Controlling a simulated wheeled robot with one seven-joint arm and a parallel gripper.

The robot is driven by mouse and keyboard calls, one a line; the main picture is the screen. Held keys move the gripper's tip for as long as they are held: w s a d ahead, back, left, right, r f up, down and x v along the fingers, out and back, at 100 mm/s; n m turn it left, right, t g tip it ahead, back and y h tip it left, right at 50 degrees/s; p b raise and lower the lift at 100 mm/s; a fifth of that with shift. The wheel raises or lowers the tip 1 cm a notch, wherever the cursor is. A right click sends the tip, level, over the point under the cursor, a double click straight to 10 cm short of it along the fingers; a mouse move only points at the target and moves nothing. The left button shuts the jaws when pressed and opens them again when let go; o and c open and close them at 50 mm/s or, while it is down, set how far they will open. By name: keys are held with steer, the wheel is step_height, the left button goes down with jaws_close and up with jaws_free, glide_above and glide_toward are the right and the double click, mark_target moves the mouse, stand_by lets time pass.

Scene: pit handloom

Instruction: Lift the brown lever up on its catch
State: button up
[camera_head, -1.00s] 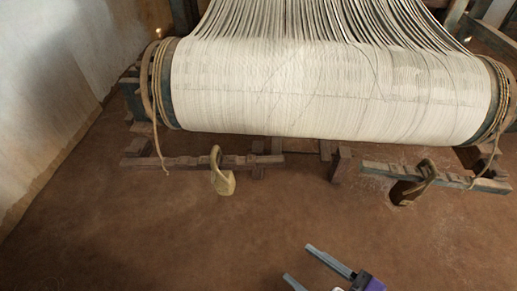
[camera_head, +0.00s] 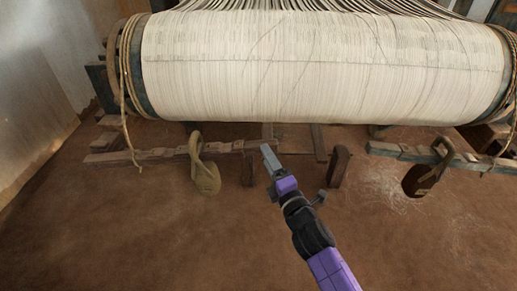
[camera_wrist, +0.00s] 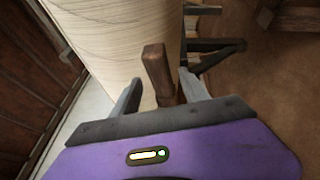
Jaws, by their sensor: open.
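The brown lever (camera_head: 165,155) is a notched wooden bar lying low in front of the cloth roll, at left in the head view. A tan weight (camera_head: 206,175) hangs from it by a loop. My gripper (camera_head: 267,158) is at the lever's right end. In the wrist view, a brown wooden bar end (camera_wrist: 157,72), seemingly the lever's, stands between my two open fingers (camera_wrist: 163,95), with gaps showing on both sides. I cannot make out the catch for certain; a short brown post (camera_head: 339,166) stands right of my gripper.
The wide roll of white warp (camera_head: 320,70) spans the space just above and behind the lever. A second notched bar (camera_head: 410,153) with a dark weight (camera_head: 418,181) is at right. A rope (camera_head: 126,110) hangs at the left. The earth floor in front is clear.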

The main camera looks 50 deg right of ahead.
steer(key=p+x, duration=0.2)
steer(key=x, duration=0.6)
steer(key=shift+d, duration=0.15)
jaws_close()
stand_by(1.3)
